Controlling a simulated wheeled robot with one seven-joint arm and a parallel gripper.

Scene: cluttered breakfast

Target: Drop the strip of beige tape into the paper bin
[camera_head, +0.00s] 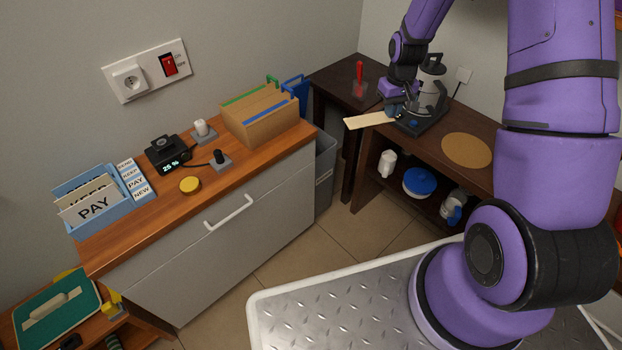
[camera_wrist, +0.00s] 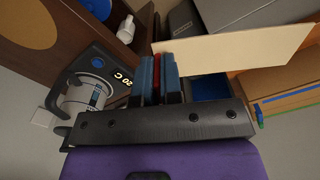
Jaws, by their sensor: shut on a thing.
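The strip of beige tape (camera_head: 369,120) is long, thin and flat. My gripper (camera_head: 394,108) is shut on its right end, and the free part sticks out to the left in the head view. In the wrist view the strip (camera_wrist: 240,44) runs right from the blue fingertips (camera_wrist: 160,62). It is held in the air near the kettle and the dark shelf. A grey bin (camera_head: 325,170) stands on the floor between the cabinet and the shelves, partly hidden by the cabinet.
A wooden two-part box (camera_head: 262,122) with green and blue edges stands on the cabinet, a blue object (camera_head: 298,88) behind it. A kettle (camera_head: 432,88) is beside my gripper. A red-handled object (camera_head: 359,80) stands on the dark table. A cork mat (camera_head: 466,151) lies right.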

